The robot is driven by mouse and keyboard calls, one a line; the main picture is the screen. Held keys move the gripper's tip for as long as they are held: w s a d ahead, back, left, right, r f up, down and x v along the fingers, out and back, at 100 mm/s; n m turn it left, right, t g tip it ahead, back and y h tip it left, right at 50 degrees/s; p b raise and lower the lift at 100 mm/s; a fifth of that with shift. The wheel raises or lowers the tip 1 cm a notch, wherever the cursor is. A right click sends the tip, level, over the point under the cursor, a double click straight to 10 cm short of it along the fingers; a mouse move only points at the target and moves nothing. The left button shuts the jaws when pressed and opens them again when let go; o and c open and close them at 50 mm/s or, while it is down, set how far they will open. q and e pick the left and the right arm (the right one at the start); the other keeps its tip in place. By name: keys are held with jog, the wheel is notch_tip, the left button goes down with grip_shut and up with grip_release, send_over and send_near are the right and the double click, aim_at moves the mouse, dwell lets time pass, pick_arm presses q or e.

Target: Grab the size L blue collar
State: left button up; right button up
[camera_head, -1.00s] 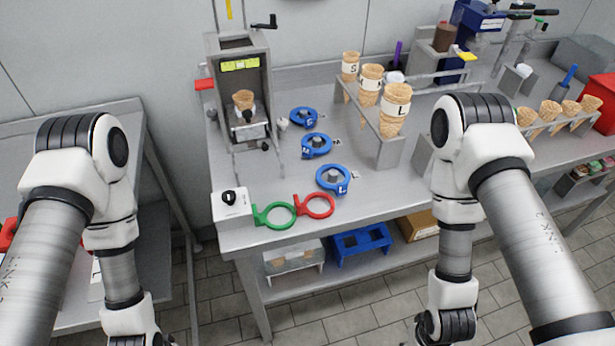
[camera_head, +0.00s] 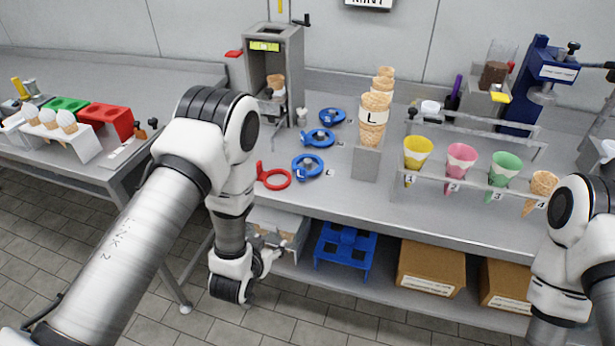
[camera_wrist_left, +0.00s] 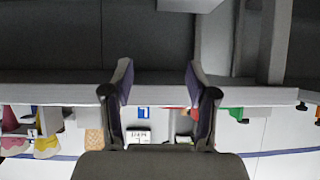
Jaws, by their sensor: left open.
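Three blue ring-shaped collars lie on the steel table. The nearest and largest, the L collar (camera_head: 307,167), lies beside a red ring; its letter is hard to read now. A middle blue collar (camera_head: 317,138) and a small blue collar (camera_head: 332,116) lie behind it. My left gripper (camera_head: 268,260) is below the table's front edge, apart from the collars and empty. In the left wrist view its two fingers (camera_wrist_left: 162,85) are spread with nothing held between them. My right arm shows at the right edge; its gripper is out of the picture.
The red ring (camera_head: 274,177) lies left of the L collar. A cone stack marked L (camera_head: 373,120) stands on a holder to its right. A rack of coloured cones (camera_head: 462,163) stands further right. A dispenser (camera_head: 274,72) is behind. A blue stand (camera_head: 345,250) sits on the lower shelf.

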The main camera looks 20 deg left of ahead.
pick_arm(q)
jog(key=w+r+t, duration=0.1)
jog(key=w, duration=0.1)
jog(key=w+d+r+t, duration=0.1)
jog(key=w+r, duration=0.1)
jog(key=w+r+t+b, duration=0.1)
jog(key=w, duration=0.1)
jog(key=shift+w+d+r+t, duration=0.25)
jog(key=shift+w+r+t, duration=0.05)
jog(key=shift+t, duration=0.1)
jog(key=t, duration=0.3)
send_near(300, 170)
jog(key=w+a, duration=0.1)
jog(key=w, duration=0.1)
jog(key=shift+w+r+h, duration=0.15)
jog(key=shift+w+h, duration=0.15)
jog(key=shift+h, duration=0.1)
jog(key=w, duration=0.2)
jog(key=w+p, duration=0.1)
jog(key=w, duration=0.1)
jog(key=w+d, duration=0.1)
jog(key=w, duration=0.1)
jog(key=shift+w+p, duration=0.25)
jog(key=shift+p, duration=0.15)
jog(key=shift+w, duration=0.3)
grip_shut()
pick_arm(e)
jog(key=shift+f, duration=0.3)
